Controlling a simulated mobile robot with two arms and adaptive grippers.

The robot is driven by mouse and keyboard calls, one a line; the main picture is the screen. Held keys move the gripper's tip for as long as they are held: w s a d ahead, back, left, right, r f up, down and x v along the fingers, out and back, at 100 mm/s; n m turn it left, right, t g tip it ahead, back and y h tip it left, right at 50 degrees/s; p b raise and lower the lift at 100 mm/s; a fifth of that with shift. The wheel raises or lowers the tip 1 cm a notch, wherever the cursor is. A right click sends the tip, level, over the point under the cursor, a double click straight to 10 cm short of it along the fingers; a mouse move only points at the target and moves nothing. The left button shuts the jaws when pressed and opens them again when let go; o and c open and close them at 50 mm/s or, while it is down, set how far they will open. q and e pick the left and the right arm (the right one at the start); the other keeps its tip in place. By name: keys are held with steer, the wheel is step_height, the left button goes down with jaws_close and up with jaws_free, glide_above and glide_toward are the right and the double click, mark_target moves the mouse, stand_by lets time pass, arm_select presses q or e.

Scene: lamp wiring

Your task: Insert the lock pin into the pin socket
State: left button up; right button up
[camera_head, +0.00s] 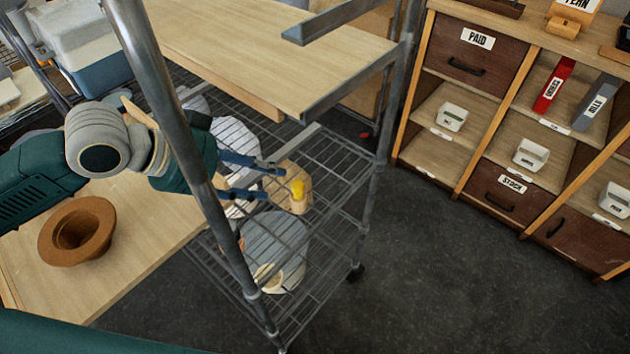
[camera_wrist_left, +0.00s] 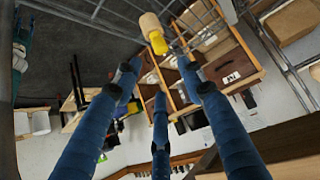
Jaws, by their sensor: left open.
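A yellow piece (camera_head: 297,189), which looks like the lock pin, stands up from a pale wooden block (camera_head: 291,172) on the wire rack. In the left wrist view the yellow piece (camera_wrist_left: 158,43) shows at the top, joined to a cream, rounded body (camera_wrist_left: 150,25). My left gripper (camera_head: 273,183) reaches in past the rack post from the left. Its blue fingers are spread and empty, with the tips just left of the yellow piece. In the left wrist view (camera_wrist_left: 157,75) the yellow piece lies beyond the fingertips. I cannot make out the pin socket. My right gripper is not in view.
The metal rack post (camera_head: 180,130) stands close in front of my left arm. A wooden shelf board (camera_head: 270,50) lies above the wire shelf. A grey bucket (camera_head: 275,245) sits lower. A brown hat (camera_head: 77,231) lies on the table. Cabinets (camera_head: 505,190) stand right beyond open floor.

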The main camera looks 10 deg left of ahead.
mark_target(294, 185)
arm_select(q)
steer(key=x, duration=0.5)
steer(key=p+x, duration=0.1)
steer(key=x, duration=0.3)
steer(key=shift+w+a+f, duration=0.2)
steer(key=shift+w+f, duration=0.05)
steer(key=shift+f, duration=0.25)
jaws_close()
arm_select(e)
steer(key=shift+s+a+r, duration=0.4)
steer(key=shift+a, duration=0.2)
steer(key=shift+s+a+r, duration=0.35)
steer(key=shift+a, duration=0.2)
